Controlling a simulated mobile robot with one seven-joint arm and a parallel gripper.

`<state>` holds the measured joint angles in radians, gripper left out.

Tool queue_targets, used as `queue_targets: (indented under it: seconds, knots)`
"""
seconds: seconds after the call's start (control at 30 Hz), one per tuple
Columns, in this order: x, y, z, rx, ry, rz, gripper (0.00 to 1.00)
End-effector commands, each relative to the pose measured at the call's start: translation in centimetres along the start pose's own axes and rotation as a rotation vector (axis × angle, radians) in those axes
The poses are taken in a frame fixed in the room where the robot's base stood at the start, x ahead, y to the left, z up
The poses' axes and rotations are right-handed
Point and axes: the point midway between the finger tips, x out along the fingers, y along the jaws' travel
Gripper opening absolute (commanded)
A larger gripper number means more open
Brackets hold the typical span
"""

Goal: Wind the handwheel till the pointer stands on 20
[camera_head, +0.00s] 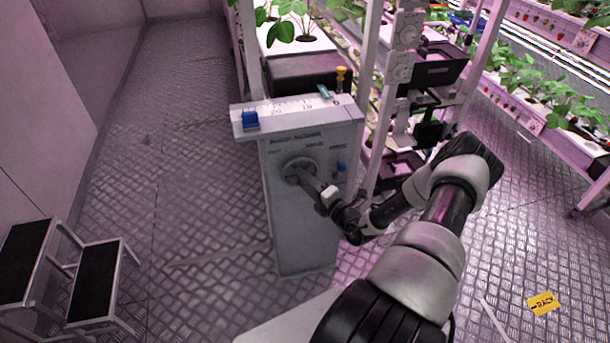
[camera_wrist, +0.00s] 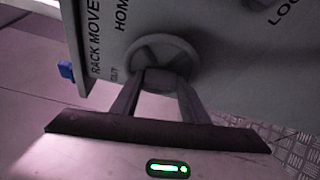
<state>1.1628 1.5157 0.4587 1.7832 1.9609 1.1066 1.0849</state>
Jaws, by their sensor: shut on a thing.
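The grey handwheel (camera_head: 299,166) is on the front of a grey cabinet (camera_head: 300,235). My gripper (camera_head: 307,178) is at the wheel; in the wrist view its fingers (camera_wrist: 163,84) are shut on the wheel's middle, and the handwheel's rim (camera_wrist: 140,50) shows around them. A pale scale (camera_head: 290,108) runs along the cabinet top, with small marks that look like 20, 10 and 0 from left to right. A small teal piece (camera_head: 323,93) stands at the scale's right part, between 10 and 0. A blue block (camera_head: 250,121) sits at the left end. I cannot tell surely which is the pointer.
Plant racks (camera_head: 370,90) rise behind and to the right. A step stool (camera_head: 95,275) stands at left. The floor left of the cabinet is clear.

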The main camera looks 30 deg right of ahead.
Motion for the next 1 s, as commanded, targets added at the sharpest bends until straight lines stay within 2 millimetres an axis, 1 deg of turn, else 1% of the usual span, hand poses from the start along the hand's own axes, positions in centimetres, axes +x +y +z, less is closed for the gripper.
queue_targets:
  seconds: [0.03,0.17,1.0]
  knots:
    - [-0.15,0.43,0.13,-0.042,0.000,-0.023,0.18]
    - [-0.14,0.53,0.12,-0.155,0.000,-0.069,0.18]
    - [0.02,0.72,-0.18,-0.871,0.000,-0.364,0.18]
